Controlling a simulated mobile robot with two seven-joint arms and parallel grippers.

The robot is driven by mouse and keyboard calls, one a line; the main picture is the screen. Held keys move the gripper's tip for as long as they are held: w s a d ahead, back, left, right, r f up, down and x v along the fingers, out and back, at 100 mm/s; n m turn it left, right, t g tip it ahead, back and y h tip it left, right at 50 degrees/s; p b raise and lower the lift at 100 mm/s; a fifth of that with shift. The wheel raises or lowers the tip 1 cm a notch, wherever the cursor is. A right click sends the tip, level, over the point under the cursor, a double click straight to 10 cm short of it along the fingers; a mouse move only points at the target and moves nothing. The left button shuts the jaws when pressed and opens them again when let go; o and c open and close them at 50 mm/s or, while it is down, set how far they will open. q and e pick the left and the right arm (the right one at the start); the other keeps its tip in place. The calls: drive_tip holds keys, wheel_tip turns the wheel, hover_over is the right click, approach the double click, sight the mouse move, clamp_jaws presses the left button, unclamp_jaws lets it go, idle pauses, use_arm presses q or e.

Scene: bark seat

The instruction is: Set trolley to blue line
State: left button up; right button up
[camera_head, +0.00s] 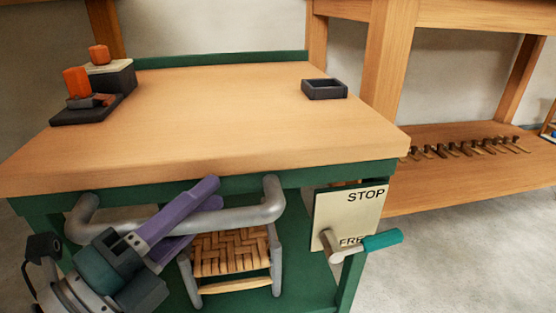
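The trolley is a green frame with a wooden top (225,110) and a grey tubular handle (250,213) across its near side. My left gripper (205,197) reaches up from the lower left, its two purple fingers at the handle's left-middle part. The fingers lie a little apart and overlap the bar; I cannot tell whether they clamp it. A brake plate (330,208) marked STOP above and FREE below hangs at the trolley's right front. Its lever with a teal grip (382,240) points right, beside FREE. No blue line shows. My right gripper is out of view.
A black block with orange parts (118,77) and a dark stand with an orange piece (78,82) sit at the top's left; a small dark tray (324,89) sits right. A woven seat (228,254) stands below. A wooden bench (450,175) with tools is close behind right.

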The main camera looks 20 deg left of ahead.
use_arm(q)
drive_tip(key=o, duration=0.4)
drive_tip(key=shift+s, duration=0.1)
drive_tip(key=p+v, duration=0.1)
drive_tip(key=v, duration=0.8)
drive_tip(key=shift+s+p, duration=0.3)
drive_tip(key=shift+s, duration=0.1)
